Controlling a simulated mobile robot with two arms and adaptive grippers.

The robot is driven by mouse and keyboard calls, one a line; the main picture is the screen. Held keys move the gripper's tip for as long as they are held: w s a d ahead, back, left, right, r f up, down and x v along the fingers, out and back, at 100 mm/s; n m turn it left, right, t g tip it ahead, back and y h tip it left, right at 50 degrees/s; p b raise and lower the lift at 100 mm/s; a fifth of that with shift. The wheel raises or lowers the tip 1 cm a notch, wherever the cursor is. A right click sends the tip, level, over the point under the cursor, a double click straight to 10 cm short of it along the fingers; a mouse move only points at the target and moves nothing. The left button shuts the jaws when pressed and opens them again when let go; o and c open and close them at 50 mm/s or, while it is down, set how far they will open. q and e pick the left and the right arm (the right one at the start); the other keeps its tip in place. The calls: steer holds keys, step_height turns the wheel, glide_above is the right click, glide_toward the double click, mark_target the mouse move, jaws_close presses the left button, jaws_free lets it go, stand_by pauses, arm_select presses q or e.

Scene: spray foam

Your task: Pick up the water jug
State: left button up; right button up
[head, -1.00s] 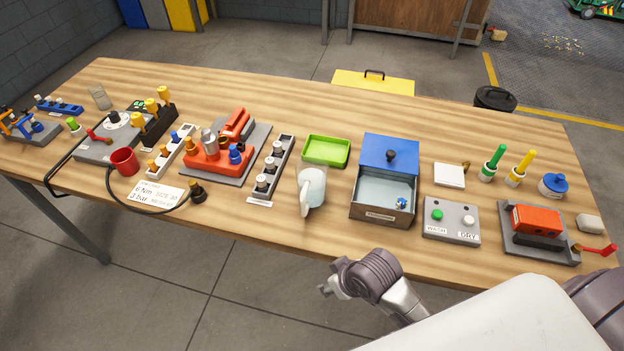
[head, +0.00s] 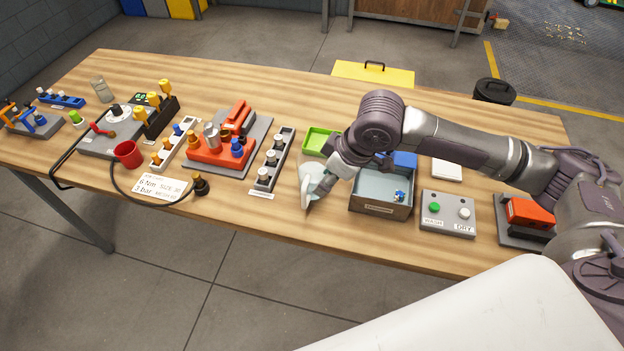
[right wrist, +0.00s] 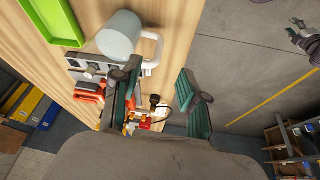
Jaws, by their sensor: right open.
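The water jug (head: 306,176) is pale, blue-white, with a white handle, and stands upright near the table's front edge in the head view. My right gripper (head: 320,187) is at the jug's near right side and partly covers it. In the right wrist view the jug (right wrist: 119,35) is at the top, and its handle (right wrist: 158,48) shows just beyond the gap between my open right fingers (right wrist: 158,72). I cannot tell whether a finger touches the handle. A dark gripper-like part, probably my left gripper (right wrist: 304,40), shows at the top right there.
A green tray (head: 318,142) lies behind the jug. An open box with water (head: 372,209) stands close to its right, and a grey strip with knobs (head: 284,142) is to its left. My right arm passes over the box. The table front left of the jug has some bare wood.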

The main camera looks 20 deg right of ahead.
steer(key=p, duration=0.1)
glide_above(306, 207)
steer(key=s+d, duration=0.1)
steer(key=d, duration=0.1)
step_height(306, 207, down, 7)
steer(key=p+x, duration=0.1)
steer(key=x, duration=0.4)
steer(key=shift+s+a+p, duration=0.2)
steer(key=shift+p, duration=0.15)
steer(key=shift+w+a+f, duration=0.1)
steer(key=shift+w+f, duration=0.05)
steer(key=shift+f, duration=0.3)
steer(key=shift+c, duration=0.3)
jaws_close()
steer(key=shift+r, duration=0.1)
